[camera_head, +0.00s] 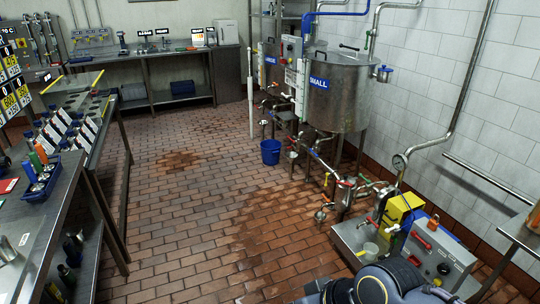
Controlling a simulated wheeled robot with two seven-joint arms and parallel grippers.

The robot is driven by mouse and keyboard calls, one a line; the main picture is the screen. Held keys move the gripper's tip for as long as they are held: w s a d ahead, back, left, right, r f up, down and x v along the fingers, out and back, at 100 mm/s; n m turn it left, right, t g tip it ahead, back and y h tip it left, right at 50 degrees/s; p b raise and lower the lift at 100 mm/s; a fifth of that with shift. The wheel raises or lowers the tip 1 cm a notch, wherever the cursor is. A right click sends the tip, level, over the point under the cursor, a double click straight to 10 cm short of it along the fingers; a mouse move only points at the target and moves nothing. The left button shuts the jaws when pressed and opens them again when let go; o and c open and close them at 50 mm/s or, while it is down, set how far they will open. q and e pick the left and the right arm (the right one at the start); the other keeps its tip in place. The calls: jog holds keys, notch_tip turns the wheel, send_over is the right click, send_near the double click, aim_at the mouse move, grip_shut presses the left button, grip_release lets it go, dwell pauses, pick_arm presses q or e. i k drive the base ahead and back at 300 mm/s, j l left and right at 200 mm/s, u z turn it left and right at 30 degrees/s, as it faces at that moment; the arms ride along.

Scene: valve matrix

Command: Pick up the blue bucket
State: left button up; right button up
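The blue bucket (270,152) stands upright on the brown tiled floor, a little right of the picture's middle. It is close to the legs and pipes under the steel tank marked SMALL (338,92). Its top opening faces up, and its contents are too small to tell. Neither of my grippers is in view. Dark rounded links, which look like part of my own body, show at the bottom edge right of the middle, far from the bucket.
Valves and pipes (345,190) line the right side. A grey machine with a yellow box (402,212) stands nearer at right. A steel workbench (45,220) with bottles runs along the left, another bench (185,52) along the back. The tiled floor (190,215) between is clear, with stains.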

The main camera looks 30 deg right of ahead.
aim_at(271, 153)
jog(key=i+l+z, duration=0.25)
jog(key=i, duration=1.1)
jog(key=i+l+z, duration=0.1)
jog(key=i+z, duration=0.2)
jog(key=i, duration=3.55)
jog(key=i+j+z, duration=0.2)
jog(key=i, duration=0.25)
jog(key=i+z, duration=0.25)
jog(key=i, duration=0.2)
jog(key=i+j+z, duration=1.2)
jog(key=i+j, duration=0.05)
jog(key=j, duration=0.05)
